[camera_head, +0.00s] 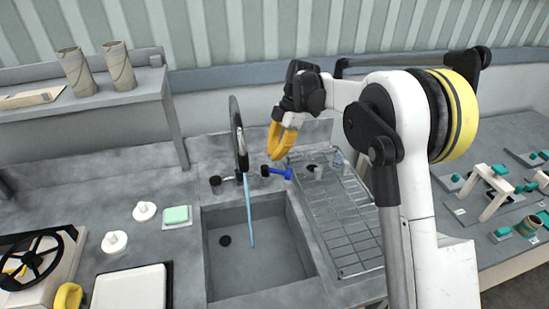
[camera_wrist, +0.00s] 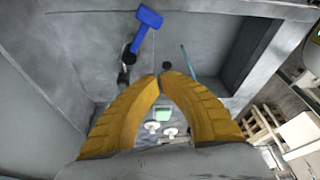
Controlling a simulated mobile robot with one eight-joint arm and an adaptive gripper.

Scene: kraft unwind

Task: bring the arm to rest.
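My arm reaches in from the right in the head view, bent, with my gripper (camera_head: 283,142) hanging in the air above the back of the sink counter. Its yellow fingers curve inward. In the wrist view the fingertips (camera_wrist: 161,76) meet or nearly meet, with nothing between them, so my gripper looks shut and empty. The blue tap lever (camera_head: 278,172) is below the gripper and apart from it; it also shows in the wrist view (camera_wrist: 147,26). A thin blue stream (camera_head: 249,215) runs from the black faucet (camera_head: 238,135) into the sink.
The grey sink basin (camera_head: 225,275) has a wire drying rack (camera_head: 345,225) at its right. A green sponge (camera_head: 177,216) and white knobs (camera_head: 144,211) are at the left. Two brown rolls (camera_head: 118,66) stand on a shelf. The wall is close behind my gripper.

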